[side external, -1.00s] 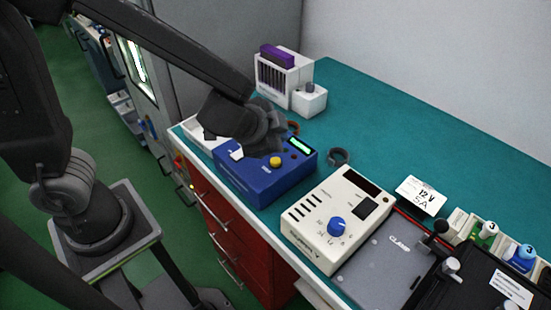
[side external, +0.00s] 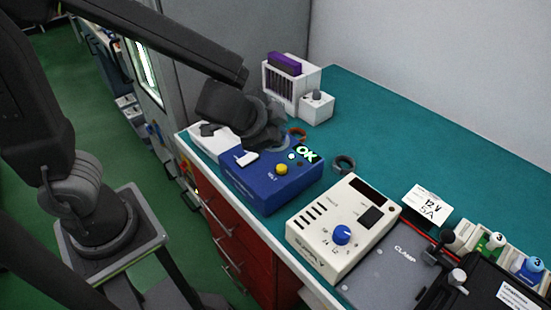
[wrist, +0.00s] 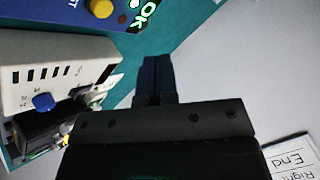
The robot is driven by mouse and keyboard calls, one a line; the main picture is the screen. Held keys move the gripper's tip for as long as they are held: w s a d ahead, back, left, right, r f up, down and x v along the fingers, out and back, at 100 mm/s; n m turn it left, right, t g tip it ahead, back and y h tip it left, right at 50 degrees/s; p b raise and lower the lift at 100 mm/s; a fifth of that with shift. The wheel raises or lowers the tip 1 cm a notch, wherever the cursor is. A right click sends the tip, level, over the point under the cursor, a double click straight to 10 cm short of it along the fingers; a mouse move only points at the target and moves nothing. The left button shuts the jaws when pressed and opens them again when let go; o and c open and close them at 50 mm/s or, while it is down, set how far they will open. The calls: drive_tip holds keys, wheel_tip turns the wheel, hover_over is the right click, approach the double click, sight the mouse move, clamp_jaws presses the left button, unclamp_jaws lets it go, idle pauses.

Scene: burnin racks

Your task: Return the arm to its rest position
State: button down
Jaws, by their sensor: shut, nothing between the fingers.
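My gripper (wrist: 155,75) shows in the wrist view as dark fingers close together, shut and empty. In the side view my arm reaches in from the upper left, and its dark wrist (side external: 235,112) hangs over the back left part of the blue tester box (side external: 265,190). The fingertips cannot be made out there. The blue box has a yellow button (side external: 281,169) and a display (side external: 307,153) reading "OK". The box also shows at the top of the wrist view (wrist: 65,8). I cannot tell whether the gripper touches anything.
A cream supply with a blue knob (side external: 342,234) stands in front, beside a grey clamp plate (side external: 388,268). A white rack with a purple block (side external: 284,64) stands behind. A dark ring (side external: 344,164) and a 12 V card (side external: 427,204) lie on the teal bench, whose back right is clear.

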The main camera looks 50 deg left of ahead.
drive_tip(key=s+a+r+n+g, duration=0.1)
drive_tip(key=s+a+r+n, duration=0.1)
drive_tip(key=s, duration=0.3)
drive_tip(key=s+a+r+n+g+h, duration=0.1)
drive_tip(key=s+a+r+n, duration=0.1)
drive_tip(key=s, duration=0.3)
drive_tip(key=s+a+r+n+g, duration=0.1)
drive_tip(key=s+a+r+n, duration=0.1)
drive_tip(key=s, duration=0.3)
drive_tip(key=shift+a+r+n, duration=0.15)
drive_tip(key=shift+r+n, duration=0.35)
drive_tip(key=shift+r, duration=0.25)
